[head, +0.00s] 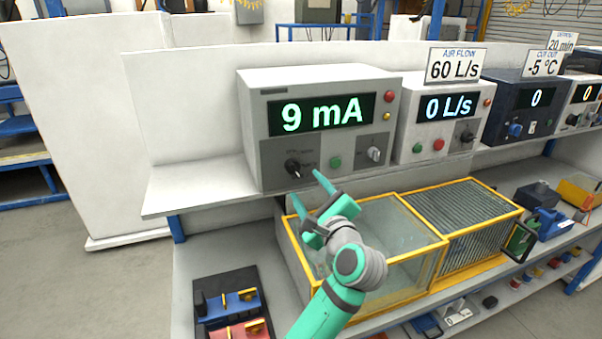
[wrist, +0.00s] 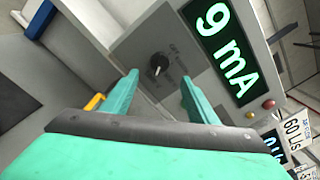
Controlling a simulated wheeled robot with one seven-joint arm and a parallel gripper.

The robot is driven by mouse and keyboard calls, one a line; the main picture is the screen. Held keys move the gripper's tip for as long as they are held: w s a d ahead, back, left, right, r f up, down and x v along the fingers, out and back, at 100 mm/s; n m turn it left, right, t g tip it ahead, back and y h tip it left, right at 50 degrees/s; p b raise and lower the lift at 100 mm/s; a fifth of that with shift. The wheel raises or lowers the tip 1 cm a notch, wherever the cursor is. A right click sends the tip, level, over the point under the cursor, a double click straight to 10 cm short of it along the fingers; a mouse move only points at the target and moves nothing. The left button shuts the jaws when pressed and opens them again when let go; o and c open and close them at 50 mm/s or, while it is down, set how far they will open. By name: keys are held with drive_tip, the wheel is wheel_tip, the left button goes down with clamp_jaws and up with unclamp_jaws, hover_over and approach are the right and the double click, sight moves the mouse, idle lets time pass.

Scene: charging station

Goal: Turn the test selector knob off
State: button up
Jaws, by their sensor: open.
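The test selector knob (head: 293,167) is a black rotary knob with a pale pointer line, low on the left of the grey front panel of a white instrument (head: 317,125). The instrument's display (head: 322,113) reads 9 mA. In the wrist view the knob (wrist: 158,64) lies ahead of my fingertips; the printed labels beside it are too small to read. My gripper (head: 309,187) is open and empty, just below and in front of the knob, apart from it. In the wrist view its two green fingers (wrist: 158,84) are spread, with the knob beyond the gap.
A green button (head: 335,162) and a grey switch (head: 374,154) sit right of the knob. A yellow-framed glass box (head: 395,232) stands below the shelf, under my arm. More instruments, such as the 0 L/s unit (head: 441,117), stand to the right.

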sight(297, 172)
drive_tip(key=x, duration=0.9)
drive_tip(key=shift+f, duration=0.1)
drive_tip(key=c, duration=1)
